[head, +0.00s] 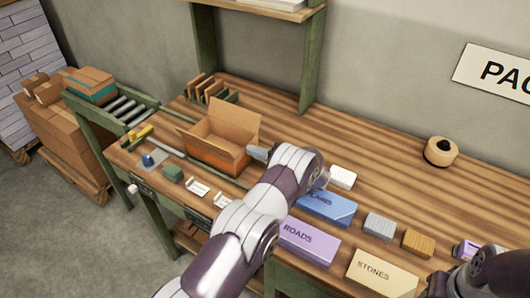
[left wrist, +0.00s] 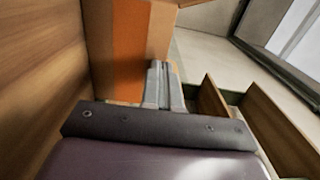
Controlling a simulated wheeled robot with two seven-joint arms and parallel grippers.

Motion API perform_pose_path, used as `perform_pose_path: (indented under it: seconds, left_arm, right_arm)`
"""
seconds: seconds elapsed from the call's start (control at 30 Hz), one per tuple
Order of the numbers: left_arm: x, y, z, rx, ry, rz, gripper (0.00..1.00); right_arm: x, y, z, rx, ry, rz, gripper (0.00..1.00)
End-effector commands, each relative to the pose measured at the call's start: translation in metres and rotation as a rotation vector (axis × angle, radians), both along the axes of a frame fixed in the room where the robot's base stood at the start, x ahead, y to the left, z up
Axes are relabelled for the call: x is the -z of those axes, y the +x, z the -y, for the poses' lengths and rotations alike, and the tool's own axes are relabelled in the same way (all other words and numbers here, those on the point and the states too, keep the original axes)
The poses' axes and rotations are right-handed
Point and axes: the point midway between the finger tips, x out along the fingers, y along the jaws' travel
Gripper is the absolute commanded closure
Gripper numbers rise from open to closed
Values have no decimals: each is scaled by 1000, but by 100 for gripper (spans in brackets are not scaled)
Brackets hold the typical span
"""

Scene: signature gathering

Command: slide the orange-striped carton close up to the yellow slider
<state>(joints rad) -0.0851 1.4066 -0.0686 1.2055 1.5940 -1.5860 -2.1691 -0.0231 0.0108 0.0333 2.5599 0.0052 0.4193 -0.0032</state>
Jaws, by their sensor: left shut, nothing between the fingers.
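The orange-striped carton (head: 213,151) stands upright on the bench with its flaps open. In the left wrist view, its brown side with an orange band (left wrist: 128,62) is just ahead of the fingers. My left gripper (head: 257,152) is shut and empty, low at the carton's right side. Its fingertips (left wrist: 162,75) are very near or touching that side; I cannot tell which. The yellow slider (head: 143,132) lies to the left of the carton, on the bench's left part, with a clear gap between them. Only part of my right arm shows, at the bottom right corner.
A grey rail (head: 165,147) runs along the bench left of the carton. Upright dividers (head: 208,90) stand behind it. A green block (head: 172,173) and white cards (head: 197,188) lie in front. Coloured boxes, including the purple one (head: 305,243), stand right of my left arm.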

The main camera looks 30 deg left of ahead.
Motion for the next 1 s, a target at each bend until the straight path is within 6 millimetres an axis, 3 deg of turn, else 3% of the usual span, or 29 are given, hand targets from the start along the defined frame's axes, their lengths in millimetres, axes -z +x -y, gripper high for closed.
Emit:
perform_pose_path:
  seconds: [0.33, 0.43, 1.0]
  left_arm:
    - [1, 0, -2, 0, 0, 1, 100]
    - [2, 1, -11, -1, 1, 1, 100]
    - [6, 10, -171, -2, 1, 3, 100]
  right_arm:
    - [0, 0, 0, 0, 0, 0, 57]
    - [5, 0, 0, 0, 0, 0, 57]
    - [66, 0, 0, 0, 0, 0, 57]
